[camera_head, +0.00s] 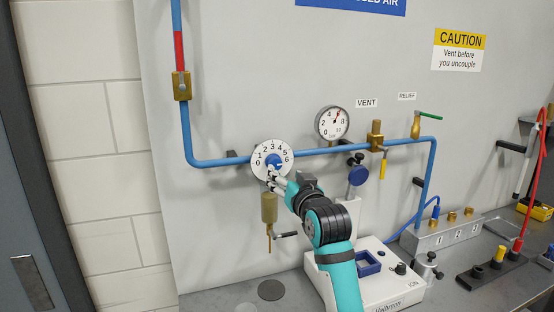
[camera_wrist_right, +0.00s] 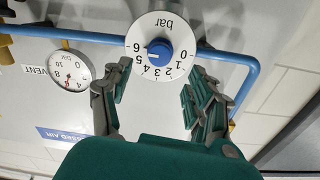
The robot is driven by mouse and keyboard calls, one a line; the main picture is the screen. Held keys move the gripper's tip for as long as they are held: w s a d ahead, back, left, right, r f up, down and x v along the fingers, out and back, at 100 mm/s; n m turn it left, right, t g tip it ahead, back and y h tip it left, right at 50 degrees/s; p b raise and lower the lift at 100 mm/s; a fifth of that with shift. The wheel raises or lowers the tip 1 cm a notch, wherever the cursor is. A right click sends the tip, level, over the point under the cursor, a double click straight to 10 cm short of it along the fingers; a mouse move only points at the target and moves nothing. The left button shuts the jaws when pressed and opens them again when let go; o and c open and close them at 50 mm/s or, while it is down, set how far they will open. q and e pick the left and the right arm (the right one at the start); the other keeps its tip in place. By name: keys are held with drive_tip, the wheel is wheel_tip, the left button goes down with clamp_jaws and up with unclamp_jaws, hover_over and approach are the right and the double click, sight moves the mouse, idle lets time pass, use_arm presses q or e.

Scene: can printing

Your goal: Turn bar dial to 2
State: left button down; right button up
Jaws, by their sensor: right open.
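The bar dial (camera_head: 262,152) is a white disc numbered 0 to 6 on the blue pipe, with a blue knob at its middle. In the right wrist view the dial (camera_wrist_right: 173,22) appears upside down, with its blue knob (camera_wrist_right: 160,51) fully visible. A pale mark shows on the knob, but I cannot tell which number it points to. My right gripper (camera_head: 273,176) is in front of the dial's lower part. In the wrist view the right gripper (camera_wrist_right: 155,90) is open, its fingers apart below the knob with nothing between them. My left gripper is not in view.
A round pressure gauge (camera_head: 332,122) is right of the dial. A yellow-handled vent valve (camera_head: 377,140) and a green-handled relief valve (camera_head: 417,124) are farther right. A white bench device (camera_head: 384,292) stands below.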

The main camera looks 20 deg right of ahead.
sight(276, 165)
drive_tip(key=w+p, duration=0.2)
drive_tip(key=w, duration=0.4)
drive_tip(key=shift+w+r, duration=0.1)
drive_tip(key=shift+w+p, duration=0.3)
drive_tip(key=shift+w, duration=0.45)
drive_tip(key=c, duration=1.2)
